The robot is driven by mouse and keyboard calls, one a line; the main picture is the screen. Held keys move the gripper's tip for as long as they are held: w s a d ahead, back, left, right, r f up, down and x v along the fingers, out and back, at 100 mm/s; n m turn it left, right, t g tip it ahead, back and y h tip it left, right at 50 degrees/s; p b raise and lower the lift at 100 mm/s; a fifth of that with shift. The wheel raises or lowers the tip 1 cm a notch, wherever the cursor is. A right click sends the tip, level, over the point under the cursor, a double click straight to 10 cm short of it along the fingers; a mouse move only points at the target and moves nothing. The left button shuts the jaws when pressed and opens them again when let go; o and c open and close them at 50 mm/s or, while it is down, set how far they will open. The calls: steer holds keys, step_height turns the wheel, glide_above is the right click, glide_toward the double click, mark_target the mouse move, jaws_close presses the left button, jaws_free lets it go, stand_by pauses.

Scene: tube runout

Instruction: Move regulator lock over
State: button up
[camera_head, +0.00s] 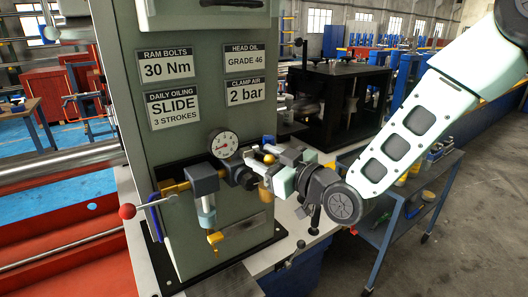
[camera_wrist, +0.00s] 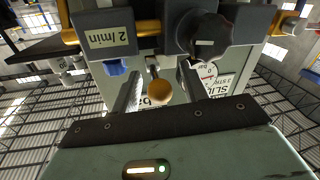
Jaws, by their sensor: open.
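The air unit on the front of the grey-green machine holds a regulator with a black knob (camera_head: 241,176), also seen in the wrist view (camera_wrist: 205,36). A brass ball on a short stem (camera_wrist: 159,91) hangs beside the knob; it may be the regulator lock, but I cannot tell for sure. My gripper (camera_wrist: 160,75) is open, with one dark finger on each side of the ball and a gap to it visible. In the head view my gripper (camera_head: 268,168) is at the right end of the air unit, its fingertips partly hidden.
A round gauge (camera_head: 223,145) sits above the air unit, and a block with a clear bowl (camera_head: 205,180) is to its left. A red ball handle (camera_head: 127,211) sticks out at left. A blue cart (camera_head: 400,205) stands at right beneath my arm.

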steer(key=shift+w+a, duration=0.15)
jaws_close()
